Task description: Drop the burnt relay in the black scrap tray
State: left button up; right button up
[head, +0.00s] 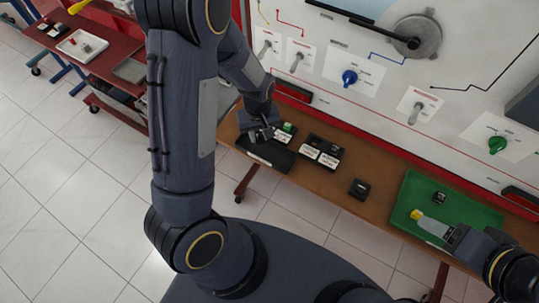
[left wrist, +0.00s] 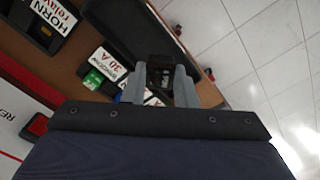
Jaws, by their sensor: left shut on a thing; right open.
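My left gripper (head: 262,134) is shut on a small dark block, the relay (left wrist: 160,74), seen between its fingers in the left wrist view. Its burnt marks are too small to tell. The black scrap tray (head: 262,154) lies on the brown table close beneath and beside this gripper; its dark surface also shows in the left wrist view (left wrist: 125,25). In the wrist view the relay overlaps the tray's edge; its height above is unclear. My right gripper (head: 433,228) is open over the green tray (head: 408,192), with a yellow-ended thing (head: 417,214) at its fingertips.
A black holder with white labels (head: 322,150) stands right of the scrap tray. A "30 A" label (left wrist: 108,62) and a green piece (left wrist: 93,79) are close to my left gripper. Black blocks sit on the table (head: 360,188) and green tray (head: 439,197). The panel (head: 340,50) rises behind.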

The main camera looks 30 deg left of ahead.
pick_arm(q)
jog(key=o, duration=1)
jog(key=shift+o, duration=0.2)
jog(key=shift+r, duration=3.95)
jog(key=shift+s+r, duration=0.1)
jog(key=s+d+r+m+t+h, duration=0.2)
jog(key=s+r+m, duration=0.1)
jog(key=s+r, duration=0.3)
jog(key=s+d+r+m+t+h, duration=0.1)
jog(key=s+d+r+m+t, duration=0.1)
jog(key=s+r, duration=0.5)
jog(key=s+m+t, duration=0.1)
jog(key=s, duration=0.2)
jog(key=shift+s+r+m+t+h, duration=0.2)
jog(key=shift+s+m+t+h, duration=0.1)
jog(key=shift+s+h, duration=0.1)
